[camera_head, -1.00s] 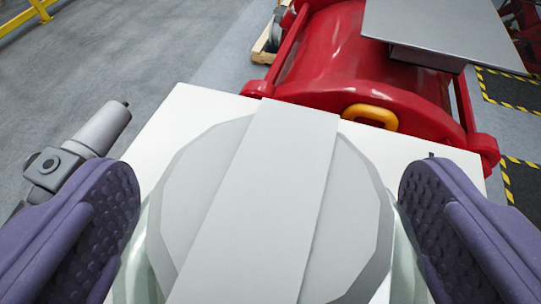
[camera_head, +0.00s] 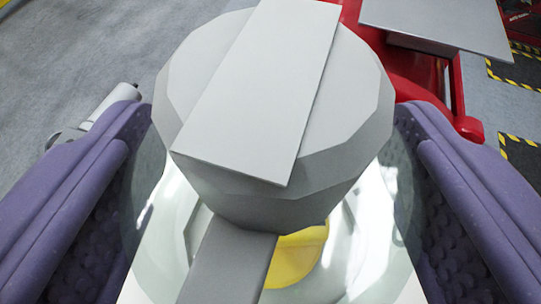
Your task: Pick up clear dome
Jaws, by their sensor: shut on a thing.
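The clear dome (camera_head: 150,215) is see-through glass with bright glints, low in the picture between my purple fingers. My gripper (camera_head: 270,165) is shut on the dome, with one finger pad at its left side and one at its right. A grey faceted round part (camera_head: 345,125) with a flat bar (camera_head: 262,95) across it fills the middle of the view and hides much of the dome. A yellow part (camera_head: 296,258) and a second grey bar (camera_head: 230,262) show below it. The dome's lower rim is hard to make out.
A white surface (camera_head: 150,278) lies below the dome. A red machine (camera_head: 425,80) with a grey plate (camera_head: 440,22) stands behind at right. A grey cylindrical fitting (camera_head: 118,103) is partly hidden behind the left finger. Open grey floor lies at upper left, and yellow-black floor marking at right.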

